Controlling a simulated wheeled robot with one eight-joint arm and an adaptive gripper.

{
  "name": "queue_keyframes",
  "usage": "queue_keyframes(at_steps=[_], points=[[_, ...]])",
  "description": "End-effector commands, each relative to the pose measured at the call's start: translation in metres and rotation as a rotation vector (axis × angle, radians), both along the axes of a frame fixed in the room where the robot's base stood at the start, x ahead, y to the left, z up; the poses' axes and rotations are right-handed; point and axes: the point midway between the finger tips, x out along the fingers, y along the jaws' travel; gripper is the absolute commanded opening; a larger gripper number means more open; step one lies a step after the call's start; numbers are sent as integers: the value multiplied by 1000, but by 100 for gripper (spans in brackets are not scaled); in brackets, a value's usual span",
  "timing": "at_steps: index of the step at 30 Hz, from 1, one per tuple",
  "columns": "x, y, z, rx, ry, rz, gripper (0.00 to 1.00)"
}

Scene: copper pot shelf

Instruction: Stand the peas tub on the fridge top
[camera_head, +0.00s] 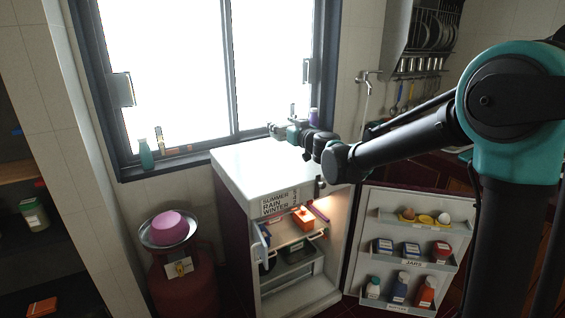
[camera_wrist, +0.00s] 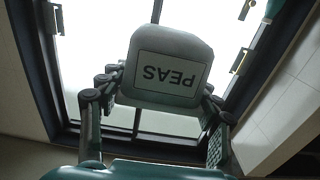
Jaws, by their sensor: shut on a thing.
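The peas tub (camera_wrist: 168,55) is a pale grey tub with a white label reading PEAS, upside down in the wrist view. My gripper (camera_wrist: 160,88) is shut on it, with a finger at each side. In the head view my gripper (camera_head: 280,131) is over the far part of the white fridge top (camera_head: 240,168); the tub is too small to make out clearly there. I cannot tell how high it is above the top. The front of the fridge top is bare.
The fridge door (camera_head: 412,245) hangs open at right, with jars and eggs on its shelves. The window (camera_head: 170,60) is close behind. A teal bottle (camera_head: 146,155) is on the sill. A purple bowl (camera_head: 168,228) sits in a pan on the red cylinder (camera_head: 185,287).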

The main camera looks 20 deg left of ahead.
Motion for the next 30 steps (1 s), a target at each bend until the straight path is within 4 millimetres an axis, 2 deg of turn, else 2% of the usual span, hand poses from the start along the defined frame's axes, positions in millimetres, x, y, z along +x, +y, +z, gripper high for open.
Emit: queue_keyframes(at_steps=[6, 12, 21, 30], points=[[1, 0, -55, 0, 0, 0, 25], [0, 0, -96, 0, 0, -1, 25], [0, 0, -119, 0, 0, -1, 25], [0, 0, -151, 0, 0, -1, 25]])
